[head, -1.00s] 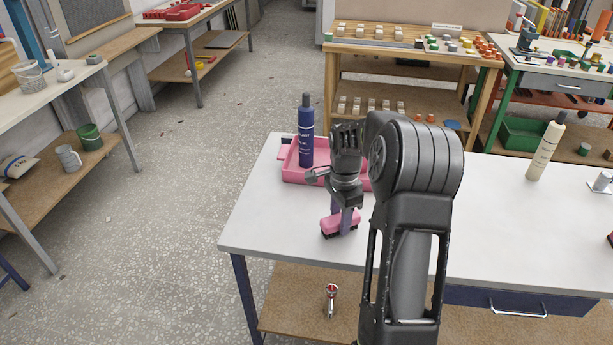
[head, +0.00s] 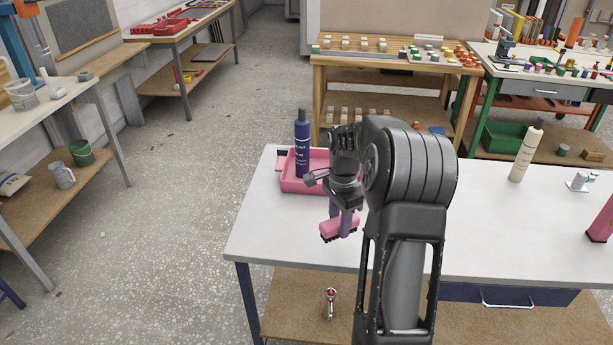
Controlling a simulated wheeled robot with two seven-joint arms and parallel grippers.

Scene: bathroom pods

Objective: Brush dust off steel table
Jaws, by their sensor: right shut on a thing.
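The steel table (head: 470,225) has a pale grey top and stands in front of me. My right gripper (head: 340,210) is over its left part, shut on a pink brush (head: 338,227) with dark bristles underneath. The brush is tilted; I cannot tell whether its bristles touch the top. A pink tray (head: 296,183) lies behind the gripper, partly hidden by it. A dark blue bottle (head: 302,150) stands upright at the tray. I can make out no dust on the top. My left gripper is not in view.
A cream bottle (head: 525,154), a small metal piece (head: 581,181) and a pink object (head: 602,220) stand on the right of the table. My arm hides its middle. A red and silver item (head: 330,302) is on the lower shelf.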

